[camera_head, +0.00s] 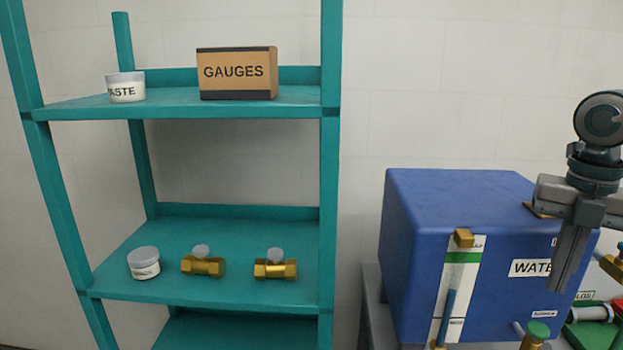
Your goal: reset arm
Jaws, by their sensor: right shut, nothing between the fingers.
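My right gripper (560,288) hangs at the right side of the camera_head view, its fingers pointing down and together, with nothing between them. It is in front of the blue water tank (455,200) and covers part of the "WATE" label. I cannot tell whether it touches the tank. My right arm comes in from the right edge. My left gripper is not in view.
A teal shelf (225,110) on the left holds a paste jar (126,88), a GAUGES box (238,74), a second jar (144,263) and two brass valves (203,264) (275,267). Pipe fittings and a green-handled valve (537,332) crowd the lower right.

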